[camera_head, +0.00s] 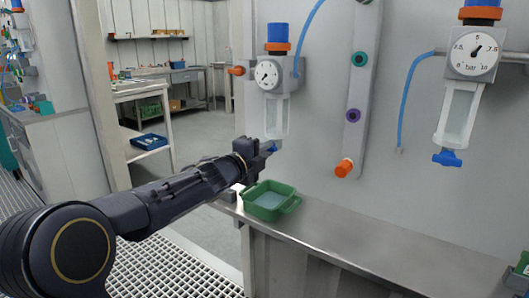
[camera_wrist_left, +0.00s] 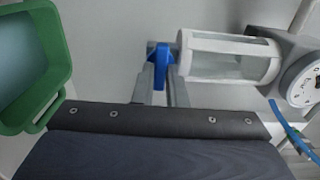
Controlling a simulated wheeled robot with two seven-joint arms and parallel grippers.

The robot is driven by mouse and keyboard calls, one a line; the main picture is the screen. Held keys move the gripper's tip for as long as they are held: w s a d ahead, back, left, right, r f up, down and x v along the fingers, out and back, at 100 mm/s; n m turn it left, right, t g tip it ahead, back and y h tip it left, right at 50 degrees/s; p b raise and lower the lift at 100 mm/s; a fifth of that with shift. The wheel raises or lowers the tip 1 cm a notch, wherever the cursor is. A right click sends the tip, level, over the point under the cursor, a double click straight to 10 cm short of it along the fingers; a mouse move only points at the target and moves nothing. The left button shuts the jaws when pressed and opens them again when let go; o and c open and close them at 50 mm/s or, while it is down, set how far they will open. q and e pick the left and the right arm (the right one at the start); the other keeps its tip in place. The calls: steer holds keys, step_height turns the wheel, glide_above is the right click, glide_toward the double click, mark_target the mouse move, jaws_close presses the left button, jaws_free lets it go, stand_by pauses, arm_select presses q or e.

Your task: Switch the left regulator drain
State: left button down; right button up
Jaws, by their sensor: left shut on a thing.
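The left regulator (camera_head: 271,82) is mounted on the wall, with a blue knob on top, a round gauge and a clear bowl below. Its blue drain (camera_wrist_left: 161,66) is at the end of the clear bowl (camera_wrist_left: 228,57) in the left wrist view. My left gripper (camera_wrist_left: 161,80) is shut on the blue drain, one grey finger on each side. In the head view my left gripper (camera_head: 262,150) is under the bowl and mostly covers the drain. My right gripper is not in view.
A green tray (camera_head: 287,207) with pale blue contents stands on the steel bench (camera_head: 370,229) just below my left gripper. A second regulator (camera_head: 466,85) with a blue drain hangs at the right. A panel with coloured ports (camera_head: 357,90) is between them.

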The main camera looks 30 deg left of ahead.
arm_select(q)
steer(key=c, duration=1.5)
jaws_free()
steer(key=shift+o, duration=0.2)
steer(key=s+p, duration=0.1)
steer(key=s, duration=0.6)
steer(key=shift+s+a, duration=0.3)
steer(key=shift+s, duration=0.05)
